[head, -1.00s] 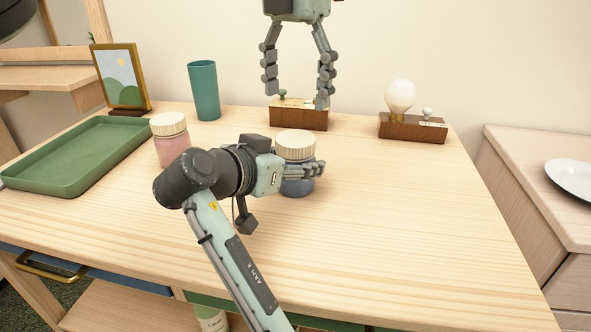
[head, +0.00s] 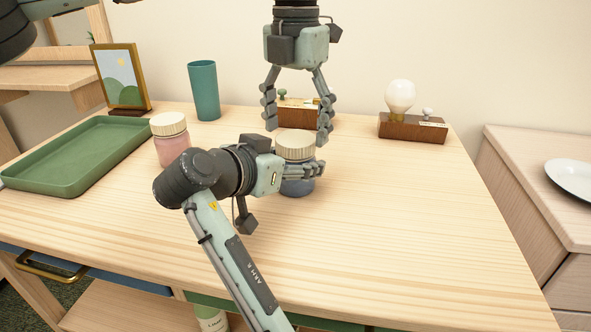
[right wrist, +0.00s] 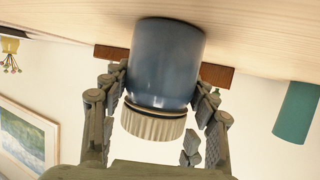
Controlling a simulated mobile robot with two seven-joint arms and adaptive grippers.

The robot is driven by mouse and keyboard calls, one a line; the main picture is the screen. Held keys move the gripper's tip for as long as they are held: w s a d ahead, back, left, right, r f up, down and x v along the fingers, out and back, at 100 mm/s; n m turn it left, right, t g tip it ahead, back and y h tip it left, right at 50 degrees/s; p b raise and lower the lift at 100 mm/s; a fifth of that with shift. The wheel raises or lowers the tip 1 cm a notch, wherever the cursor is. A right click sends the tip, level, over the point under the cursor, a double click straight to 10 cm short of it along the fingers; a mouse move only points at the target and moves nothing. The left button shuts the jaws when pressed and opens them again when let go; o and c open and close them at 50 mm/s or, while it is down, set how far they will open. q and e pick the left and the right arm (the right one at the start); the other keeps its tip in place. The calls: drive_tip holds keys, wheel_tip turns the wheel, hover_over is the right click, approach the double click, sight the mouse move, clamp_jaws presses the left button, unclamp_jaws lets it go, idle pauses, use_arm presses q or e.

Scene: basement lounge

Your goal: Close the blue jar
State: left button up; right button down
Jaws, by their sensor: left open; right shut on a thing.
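The blue jar (head: 298,187) stands upright on the wooden table, with a ribbed cream lid (head: 295,146) on top. The right wrist view shows it upside down, with the blue body (right wrist: 166,62) and the lid (right wrist: 152,123); a thin dark and golden band shows between them. My right gripper (head: 314,170) is shut on the jar's body, its fingers hiding part of it. My left gripper (head: 297,132) is open and empty, pointing down, its fingertips around lid height in the head view. Whether they touch the lid I cannot tell.
A pink jar (head: 172,148) with a similar lid and a green tray (head: 62,188) are at the left. A teal cup (head: 204,92), a picture frame (head: 122,78), a wooden block with a knob (head: 299,106) and a bulb stand (head: 410,128) line the back. The table's right front is clear.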

use_arm(q)
drive_tip(key=shift+f, duration=0.8)
drive_tip(key=shift+c, duration=0.3)
drive_tip(key=c, duration=1.1)
drive_tip(key=o, duration=1.3)
wheel_tip(320, 180, up, 12)
drive_tip(key=shift+r, duration=0.1)
use_arm(e)
drive_tip(key=shift+c, duration=2)
unclamp_jaws()
